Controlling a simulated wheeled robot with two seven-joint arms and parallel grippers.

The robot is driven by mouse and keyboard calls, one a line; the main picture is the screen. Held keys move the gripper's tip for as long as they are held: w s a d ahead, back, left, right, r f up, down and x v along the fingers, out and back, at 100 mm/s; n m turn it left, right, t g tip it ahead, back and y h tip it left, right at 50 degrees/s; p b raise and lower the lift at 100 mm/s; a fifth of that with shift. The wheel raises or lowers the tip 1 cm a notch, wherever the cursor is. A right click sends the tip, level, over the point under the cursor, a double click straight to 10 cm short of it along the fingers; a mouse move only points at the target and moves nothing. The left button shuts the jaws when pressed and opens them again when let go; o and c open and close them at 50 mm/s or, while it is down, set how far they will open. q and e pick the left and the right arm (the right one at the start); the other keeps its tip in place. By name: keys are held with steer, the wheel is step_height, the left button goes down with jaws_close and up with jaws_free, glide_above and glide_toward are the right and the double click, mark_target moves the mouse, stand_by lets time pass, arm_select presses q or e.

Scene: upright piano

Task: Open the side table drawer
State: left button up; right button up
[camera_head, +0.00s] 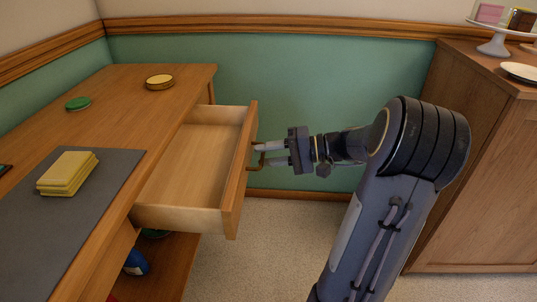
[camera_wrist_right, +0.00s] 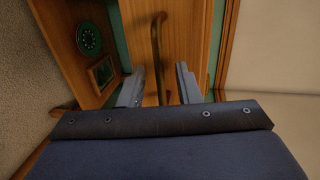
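The side table (camera_head: 120,88) stands at the left with its drawer (camera_head: 188,165) pulled well out. The drawer is empty inside. A curved brass handle (camera_head: 257,147) is on the drawer front (camera_head: 238,180). My right gripper (camera_head: 262,154) is at the handle, with its two fingers reaching toward the drawer front. In the right wrist view, the handle (camera_wrist_right: 158,60) runs between the two spread fingers (camera_wrist_right: 160,92), with gaps on both sides. My left gripper is not in view.
On the tabletop are yellow stacked pads (camera_head: 68,172) on a grey mat (camera_head: 95,205), a green disc (camera_head: 78,103) and a round tin (camera_head: 159,82). A wooden cabinet (camera_head: 480,180) stands at the right. Carpeted floor (camera_head: 270,250) is clear between them.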

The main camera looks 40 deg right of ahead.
steer(key=p+v, duration=0.2)
steer(key=v, duration=0.5)
steer(key=shift+s+d, duration=0.25)
steer(key=shift+s, duration=0.05)
steer(key=shift+s, duration=0.1)
stand_by(0.3)
